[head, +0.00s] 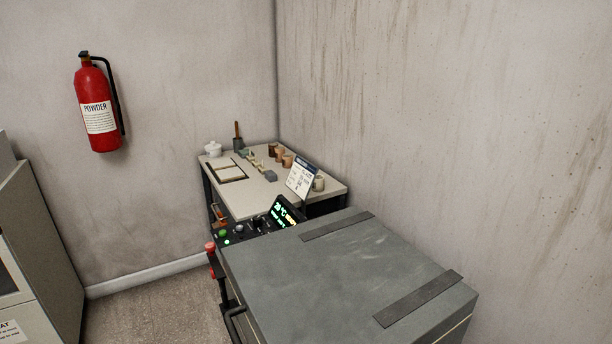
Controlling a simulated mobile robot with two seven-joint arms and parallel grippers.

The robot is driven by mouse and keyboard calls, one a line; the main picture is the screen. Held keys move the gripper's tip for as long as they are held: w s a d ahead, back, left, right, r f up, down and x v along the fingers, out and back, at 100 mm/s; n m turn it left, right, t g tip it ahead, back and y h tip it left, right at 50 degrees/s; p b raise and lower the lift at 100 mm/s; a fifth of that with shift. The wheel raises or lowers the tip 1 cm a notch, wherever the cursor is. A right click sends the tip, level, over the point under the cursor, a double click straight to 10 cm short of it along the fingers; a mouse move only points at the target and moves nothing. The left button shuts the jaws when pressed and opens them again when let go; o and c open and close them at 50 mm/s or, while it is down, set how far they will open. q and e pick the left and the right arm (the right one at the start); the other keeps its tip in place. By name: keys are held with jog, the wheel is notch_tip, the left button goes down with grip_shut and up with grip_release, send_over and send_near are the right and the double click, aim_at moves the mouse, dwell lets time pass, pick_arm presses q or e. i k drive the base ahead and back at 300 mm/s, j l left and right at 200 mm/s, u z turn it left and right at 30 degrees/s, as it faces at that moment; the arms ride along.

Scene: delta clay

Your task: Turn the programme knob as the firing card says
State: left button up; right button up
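A grey box-shaped kiln (345,275) with two dark straps on its lid fills the lower right of the head view. A dark control panel (248,236) sits at its far left edge, with small knobs (240,229) and a green button (222,233). I cannot tell which knob is the programme knob or where it points. A lit display (286,213) with green and yellow characters stands at the panel. A white card (300,178) with a dark header stands upright behind the display; its text is too small to read. Neither of my grippers shows.
A small table (240,204) behind the kiln bears a white lidded pot (213,149), brown cups (280,157) and a pale mug (319,184). A red button (210,247) is at the panel's left. A cabinet (35,250) stands left; floor (155,303) between is clear.

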aim_at(258, 221)
jog(key=u, duration=0.45)
jog(key=k+l, duration=0.2)
jog(key=z, duration=0.3)
jog(key=i+j+z, duration=0.2)
jog(key=z, duration=0.15)
jog(key=i+j+z, duration=0.1)
jog(key=j+z, duration=0.25)
jog(key=i+j+z, duration=0.1)
jog(key=j+z, duration=0.6)
jog(key=j, duration=0.1)
